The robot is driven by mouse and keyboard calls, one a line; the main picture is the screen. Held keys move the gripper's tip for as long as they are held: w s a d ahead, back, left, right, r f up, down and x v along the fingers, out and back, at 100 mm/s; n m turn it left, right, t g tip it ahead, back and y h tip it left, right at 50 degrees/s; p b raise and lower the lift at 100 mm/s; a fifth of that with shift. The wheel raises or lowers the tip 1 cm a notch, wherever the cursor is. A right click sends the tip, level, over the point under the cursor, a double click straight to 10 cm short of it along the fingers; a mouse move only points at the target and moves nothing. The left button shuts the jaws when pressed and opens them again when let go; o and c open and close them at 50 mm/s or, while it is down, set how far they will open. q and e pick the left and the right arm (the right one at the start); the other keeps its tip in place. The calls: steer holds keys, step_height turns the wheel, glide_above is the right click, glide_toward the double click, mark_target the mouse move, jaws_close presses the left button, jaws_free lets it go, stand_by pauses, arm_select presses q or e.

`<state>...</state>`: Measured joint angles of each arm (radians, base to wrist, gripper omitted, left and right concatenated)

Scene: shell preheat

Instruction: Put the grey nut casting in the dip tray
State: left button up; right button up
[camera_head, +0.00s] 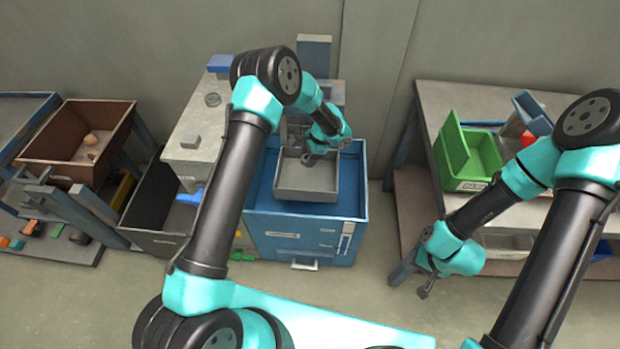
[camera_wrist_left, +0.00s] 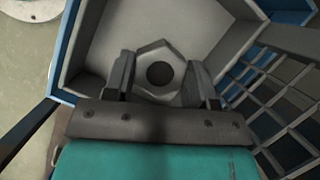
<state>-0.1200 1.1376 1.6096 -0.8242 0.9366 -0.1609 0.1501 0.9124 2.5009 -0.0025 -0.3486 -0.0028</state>
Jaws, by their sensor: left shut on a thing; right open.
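The grey nut casting (camera_wrist_left: 160,71) is a six-sided piece with a dark round hole. It sits between the two fingers of my left gripper (camera_head: 308,158), which is shut on it, in the left wrist view. The gripper is at the grey dip tray (camera_head: 305,195), over its far part in the head view. The tray's pale floor and walls also show behind the nut in the left wrist view (camera_wrist_left: 116,28). I cannot tell whether the nut touches the tray floor. My right gripper (camera_head: 425,288) is open and empty, low at the right, away from the tray.
The tray sits on a blue cabinet (camera_head: 300,225). A wire grid (camera_wrist_left: 285,105) lies beside it in the left wrist view. A dark bin (camera_head: 155,215) and a brown bin (camera_head: 65,165) are left; a green bin (camera_head: 465,155) stands on the right bench (camera_head: 440,100).

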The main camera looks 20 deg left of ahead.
arm_select(q)
glide_above(305, 178)
steer(key=d, duration=0.1)
steer(key=shift+w+d+f, duration=0.1)
steer(key=shift+w+f, duration=0.05)
steer(key=shift+f, duration=1.4)
steer(key=shift+w+d+f, duration=0.1)
steer(key=shift+w+f, duration=0.05)
steer(key=shift+f, duration=1.4)
steer(key=shift+f, duration=1.85)
steer(key=shift+f, duration=0.1)
steer(key=o, duration=1)
steer(key=shift+c, duration=0.2)
steer(key=v, duration=1.2)
